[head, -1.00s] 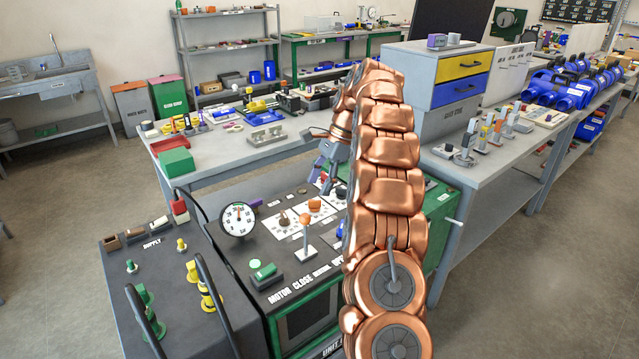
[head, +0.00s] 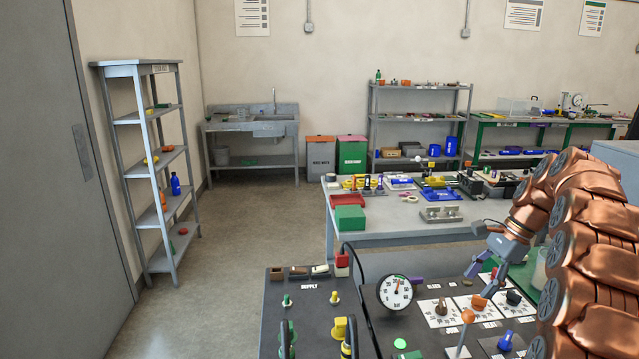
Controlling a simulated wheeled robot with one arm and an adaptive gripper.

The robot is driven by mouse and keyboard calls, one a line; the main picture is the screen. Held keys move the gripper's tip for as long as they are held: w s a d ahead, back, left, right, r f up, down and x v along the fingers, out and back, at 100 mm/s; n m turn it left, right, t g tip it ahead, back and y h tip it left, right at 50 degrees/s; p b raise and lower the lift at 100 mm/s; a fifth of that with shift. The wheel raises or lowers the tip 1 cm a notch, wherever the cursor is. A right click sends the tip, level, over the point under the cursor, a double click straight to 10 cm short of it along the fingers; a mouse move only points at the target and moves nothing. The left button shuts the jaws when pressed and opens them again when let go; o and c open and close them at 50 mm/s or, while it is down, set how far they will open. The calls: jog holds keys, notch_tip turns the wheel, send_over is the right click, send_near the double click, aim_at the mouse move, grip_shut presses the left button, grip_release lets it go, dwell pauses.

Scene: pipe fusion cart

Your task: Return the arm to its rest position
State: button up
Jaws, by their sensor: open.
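My copper, segmented arm rises at the right of the head view and bends over toward the cart. My gripper (head: 481,284) hangs at its end, fingers pointing down, open with nothing seen between them. It is over the back of the dark control panel (head: 418,338), close to the white dial cards and an orange knob (head: 479,301). I cannot tell whether a fingertip touches the panel. My arm hides the right part of the cart.
A round gauge (head: 396,292) and an orange-topped lever (head: 467,316) stand up from the panel. Behind it is a grey workbench (head: 400,226) with a green box (head: 350,218) and several tools. A grey shelf (head: 150,115) stands left. Floor is clear at left.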

jog(key=s+a+r+n+g+h, duration=0.15)
jog(key=s+a+n, duration=0.65)
jog(key=s+a, duration=0.8)
jog(key=s+a+f+n+h, duration=0.1)
jog(key=s+f+n, duration=0.2)
jog(key=s, duration=0.8)
jog(key=s+a+f+n+h, duration=0.2)
jog(key=s+f+n, duration=0.2)
jog(key=s, duration=0.8)
jog(key=shift+s+a+n, duration=0.2)
jog(key=shift+a+n, duration=0.05)
jog(key=shift+n, duration=0.65)
jog(key=shift+c, duration=0.3)
